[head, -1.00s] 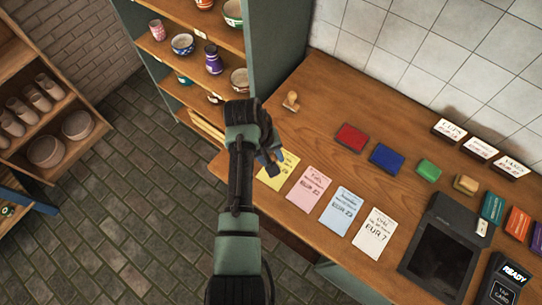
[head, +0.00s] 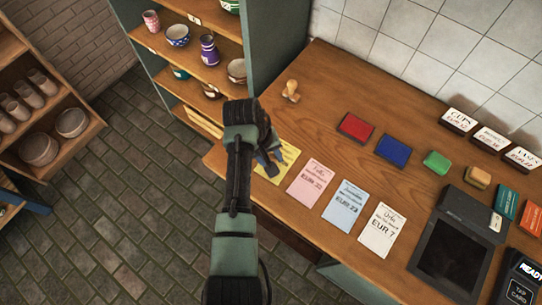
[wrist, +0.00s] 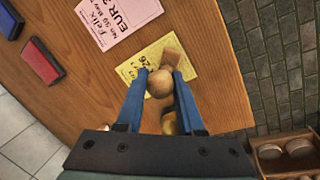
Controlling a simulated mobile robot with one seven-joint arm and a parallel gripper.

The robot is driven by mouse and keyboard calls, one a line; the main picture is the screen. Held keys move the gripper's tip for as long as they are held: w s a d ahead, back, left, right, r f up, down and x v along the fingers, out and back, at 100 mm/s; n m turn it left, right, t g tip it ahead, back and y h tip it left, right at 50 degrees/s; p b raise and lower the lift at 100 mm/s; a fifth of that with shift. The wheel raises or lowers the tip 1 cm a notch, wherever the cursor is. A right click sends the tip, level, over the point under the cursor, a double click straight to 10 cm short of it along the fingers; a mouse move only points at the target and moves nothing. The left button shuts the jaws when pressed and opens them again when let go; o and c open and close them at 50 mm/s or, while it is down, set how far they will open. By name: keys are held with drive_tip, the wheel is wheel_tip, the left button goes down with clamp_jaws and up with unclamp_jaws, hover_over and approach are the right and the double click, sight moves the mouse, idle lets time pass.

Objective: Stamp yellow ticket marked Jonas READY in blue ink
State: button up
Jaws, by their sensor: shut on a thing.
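The yellow ticket (head: 288,156) lies at the left end of the wooden counter, partly hidden by my arm in the head view. In the wrist view the yellow ticket (wrist: 186,76) lies under my gripper; its name is not readable. My gripper (wrist: 161,80) is shut on a wooden stamp with a round knob (wrist: 160,84) and a block (wrist: 173,58). The block shows over the ticket; I cannot tell whether it touches. Its stamping face is hidden. The blue ink pad (head: 393,151) lies right of the red pad (head: 356,127).
A second stamp (head: 291,91) stands at the back of the counter. Pink (head: 313,183), light blue (head: 345,205) and white (head: 383,229) tickets lie in a row. A green pad (head: 436,163), a sponge-like block (head: 478,178) and a dark terminal (head: 455,245) are further right.

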drive_tip(key=shift+f+b, duration=0.4)
drive_tip(key=shift+f, duration=0.2)
idle(0.6)
drive_tip(key=shift+s+f, duration=0.1)
drive_tip(key=shift+f, duration=0.05)
idle(1.1)
drive_tip(key=p+v, duration=0.3)
drive_tip(key=d+p+v, duration=0.1)
drive_tip(key=p+v, duration=0.3)
drive_tip(key=shift+w+d+r, duration=0.3)
drive_tip(key=shift+w, duration=0.05)
drive_tip(key=shift+f, duration=0.1)
idle(0.7)
